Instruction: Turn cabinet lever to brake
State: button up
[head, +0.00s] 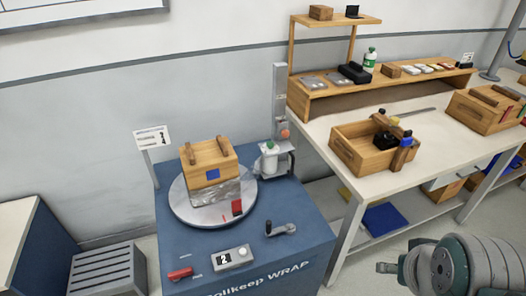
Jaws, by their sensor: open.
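The blue cabinet (183,238), marked "WRAP" on its front, stands at the centre left. A red lever (180,274) lies on its top near the front left corner, between small pale markings too small to read. A black crank-like handle (282,229) sits further right on the same top. My gripper (384,267) is at the lower right, in front of the workbench and well apart from the cabinet. It is open and touches nothing; its fingers show only small.
A round turntable (182,208) on the cabinet carries a wrapped wooden crate (209,160). A control box (230,258) sits near the red lever. A grey mast (280,95) rises behind. The workbench (395,192) stands right; a slatted grey box (108,272) stands left.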

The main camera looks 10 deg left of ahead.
aim_at(175, 276)
jog(key=u, duration=1.9)
jog(key=i+l, duration=0.35)
jog(key=l+z, duration=0.05)
